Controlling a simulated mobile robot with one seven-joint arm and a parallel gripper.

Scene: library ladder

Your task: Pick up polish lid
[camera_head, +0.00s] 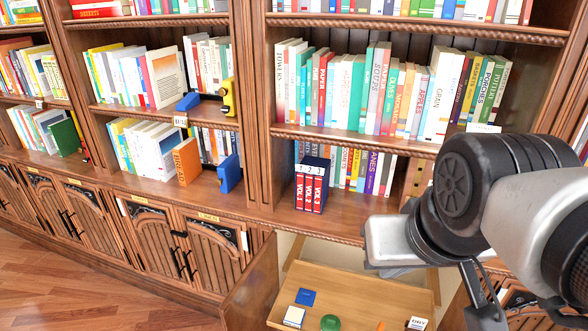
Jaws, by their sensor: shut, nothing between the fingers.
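A green round thing (330,323), which looks like the polish lid, lies on the pulled-out wooden board (350,290) at the bottom of the view. The picture's lower edge comes close to it or cuts it. My arm (480,180) fills the right side, above and to the right of the board. I cannot make out the fingers of my gripper. No part of the arm that I see overlaps the green thing.
A blue flat item (305,297), a small pale box (294,317) and a white label card (417,323) lie on the board. Above stand bookshelves, with three red volumes (310,190) near a ledge. Bare floor (70,285) shows at lower left.

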